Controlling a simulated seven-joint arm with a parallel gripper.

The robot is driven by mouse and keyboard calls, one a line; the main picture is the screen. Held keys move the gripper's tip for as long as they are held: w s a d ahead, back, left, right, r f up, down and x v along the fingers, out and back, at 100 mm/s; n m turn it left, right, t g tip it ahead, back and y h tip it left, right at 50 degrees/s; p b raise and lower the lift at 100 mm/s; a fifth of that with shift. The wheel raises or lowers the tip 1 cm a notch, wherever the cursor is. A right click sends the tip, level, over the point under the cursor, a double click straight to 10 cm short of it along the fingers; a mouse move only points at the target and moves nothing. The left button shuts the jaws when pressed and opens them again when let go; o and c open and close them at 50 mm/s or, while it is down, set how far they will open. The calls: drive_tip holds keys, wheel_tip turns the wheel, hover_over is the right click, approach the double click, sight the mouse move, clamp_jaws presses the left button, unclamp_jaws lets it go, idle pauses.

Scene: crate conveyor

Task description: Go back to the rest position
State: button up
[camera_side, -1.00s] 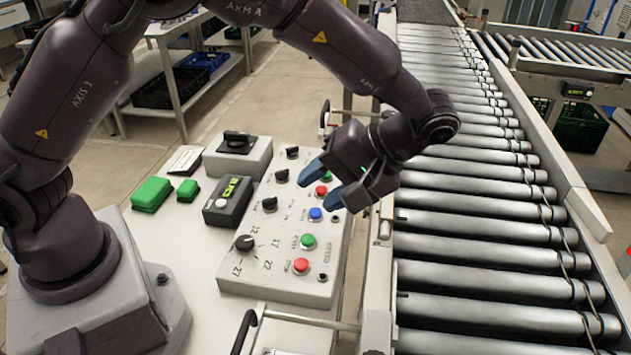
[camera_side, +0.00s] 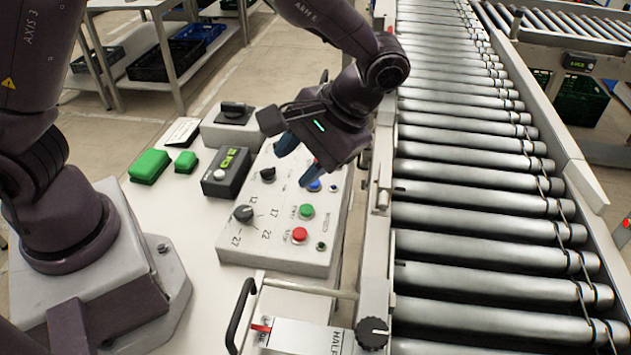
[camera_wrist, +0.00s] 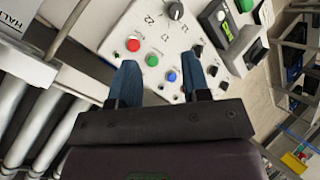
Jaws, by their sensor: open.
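My gripper (camera_side: 298,160) is open and empty, above the upper part of the grey control panel (camera_side: 257,250). Its two blue fingers are spread apart. In the wrist view the fingers (camera_wrist: 158,82) point at the panel (camera_wrist: 120,30), with the blue button (camera_wrist: 171,76) between them. The panel carries a red button (camera_side: 300,235), a green button (camera_side: 306,211) and the blue button (camera_side: 314,186), partly covered by a finger. A black knob (camera_side: 243,213) with a number scale is at its lower left. Whether a finger touches the panel cannot be told.
The roller conveyor (camera_side: 470,215) runs along the right, with its side rail (camera_side: 379,220) close to the panel. A small display box (camera_side: 226,172) and green blocks (camera_side: 149,166) stand left of the panel.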

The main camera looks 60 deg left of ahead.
drive_tip(key=s+a+r+m+t+h, duration=0.2)
drive_tip(key=s+a+r+t+h, duration=0.2)
drive_tip(key=s+a+r+t, duration=0.6)
wheel_tip(320, 180, up, 4)
drive_tip(key=shift+s+r+m, duration=0.1)
drive_tip(key=shift+s+m, duration=0.3)
drive_tip(key=shift+s, duration=0.1)
drive_tip(key=shift+a, duration=0.1)
idle(1.9)
